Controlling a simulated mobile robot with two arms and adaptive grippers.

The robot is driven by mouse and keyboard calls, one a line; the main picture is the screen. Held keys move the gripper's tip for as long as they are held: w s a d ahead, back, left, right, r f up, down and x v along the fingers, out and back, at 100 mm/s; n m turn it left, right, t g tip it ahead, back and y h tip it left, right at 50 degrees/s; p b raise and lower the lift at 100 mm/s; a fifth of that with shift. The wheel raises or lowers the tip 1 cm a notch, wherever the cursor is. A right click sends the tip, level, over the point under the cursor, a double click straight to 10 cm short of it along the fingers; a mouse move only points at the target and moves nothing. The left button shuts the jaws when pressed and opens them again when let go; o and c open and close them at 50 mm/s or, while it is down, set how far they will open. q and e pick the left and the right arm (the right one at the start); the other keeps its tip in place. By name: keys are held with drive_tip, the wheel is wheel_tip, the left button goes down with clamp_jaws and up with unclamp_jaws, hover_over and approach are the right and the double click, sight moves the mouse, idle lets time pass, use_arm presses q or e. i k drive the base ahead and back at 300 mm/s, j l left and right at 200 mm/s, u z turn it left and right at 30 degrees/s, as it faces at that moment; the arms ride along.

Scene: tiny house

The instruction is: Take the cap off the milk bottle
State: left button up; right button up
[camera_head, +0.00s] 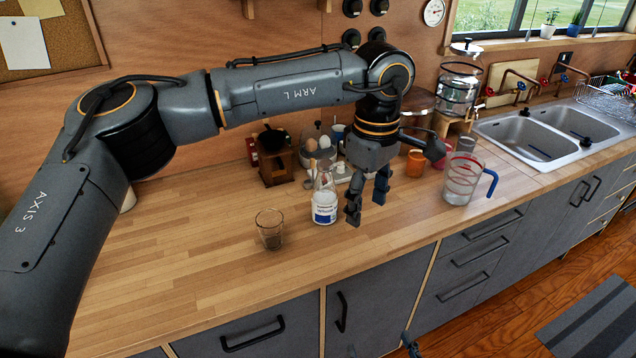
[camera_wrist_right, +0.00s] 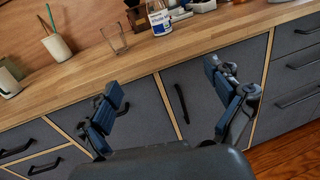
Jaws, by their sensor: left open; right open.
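The milk bottle (camera_head: 324,207) stands upright on the wooden counter, clear glass with a white and blue label. Its narrow neck points up; the cap is too small to make out against the things behind. My left gripper (camera_head: 367,203) points down just right of the bottle, open, with nothing seen between its fingers. I cannot tell whether it touches the bottle. In the right wrist view the lower bottle (camera_wrist_right: 159,18) shows at the top edge, its top cut off. My right gripper (camera_wrist_right: 166,88) is open and empty, in front of the cabinet doors, below the counter top.
A drinking glass (camera_head: 270,229) stands left of the bottle. A glass pitcher with a blue handle (camera_head: 462,180) stands to the right. Behind are a wooden grinder (camera_head: 276,163), eggs and an orange cup (camera_head: 416,163). The counter's front left is clear.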

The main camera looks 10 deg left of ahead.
sight(325, 193)
drive_tip(key=i+j, duration=0.25)
drive_tip(key=i, duration=0.15)
drive_tip(key=i+j, duration=0.3)
drive_tip(key=i, duration=0.1)
